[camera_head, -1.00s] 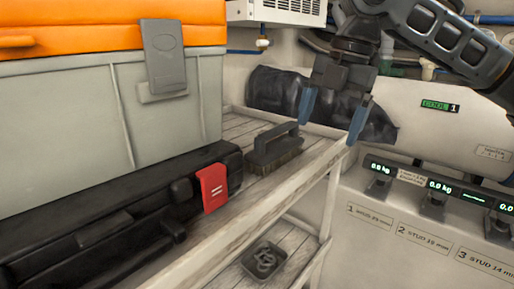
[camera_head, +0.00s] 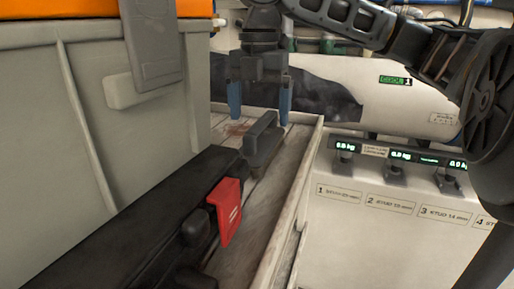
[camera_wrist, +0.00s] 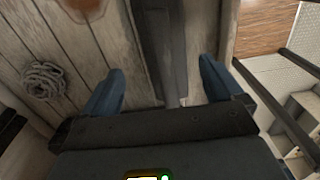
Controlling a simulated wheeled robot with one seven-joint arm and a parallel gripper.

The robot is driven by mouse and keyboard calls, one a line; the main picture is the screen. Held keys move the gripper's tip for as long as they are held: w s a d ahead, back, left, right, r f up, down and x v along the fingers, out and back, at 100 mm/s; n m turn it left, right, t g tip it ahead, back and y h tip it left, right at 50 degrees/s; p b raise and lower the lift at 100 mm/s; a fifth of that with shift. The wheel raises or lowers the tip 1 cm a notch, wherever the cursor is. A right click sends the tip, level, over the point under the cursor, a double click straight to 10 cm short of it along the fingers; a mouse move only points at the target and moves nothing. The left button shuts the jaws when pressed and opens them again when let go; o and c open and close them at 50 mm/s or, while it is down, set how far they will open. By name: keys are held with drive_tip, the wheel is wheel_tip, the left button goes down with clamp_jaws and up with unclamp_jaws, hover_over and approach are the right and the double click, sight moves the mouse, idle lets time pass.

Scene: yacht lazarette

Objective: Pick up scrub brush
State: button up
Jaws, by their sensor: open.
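The scrub brush (camera_head: 265,150), dark with a raised handle, sits on the wooden shelf (camera_head: 285,200) beyond the black case, near the shelf's raised edge. In the wrist view the brush (camera_wrist: 160,35) is a long dark shape lying between the two finger lines, ahead of the palm. My gripper (camera_head: 260,116) is open, with its blue fingers pointing down on either side of the brush's handle in the head view. In the wrist view my gripper (camera_wrist: 161,72) is empty. How high the fingertips are above the brush is hard to tell.
A black case (camera_head: 120,235) with a red latch (camera_head: 228,210) lies just in front of the brush. A grey bin (camera_head: 60,130) with an orange lid stands at left. The shelf's raised edge (camera_head: 290,215) runs close on the right. A coiled rope (camera_wrist: 43,80) shows in the wrist view.

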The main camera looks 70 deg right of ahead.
sight(261, 140)
drive_tip(key=f, duration=0.1)
drive_tip(key=f+b, duration=0.1)
drive_tip(key=f, duration=0.3)
drive_tip(key=shift+s+a, duration=0.3)
drive_tip(key=shift+a, duration=0.05)
drive_tip(key=c, duration=1.3)
drive_tip(key=shift+r, duration=0.15)
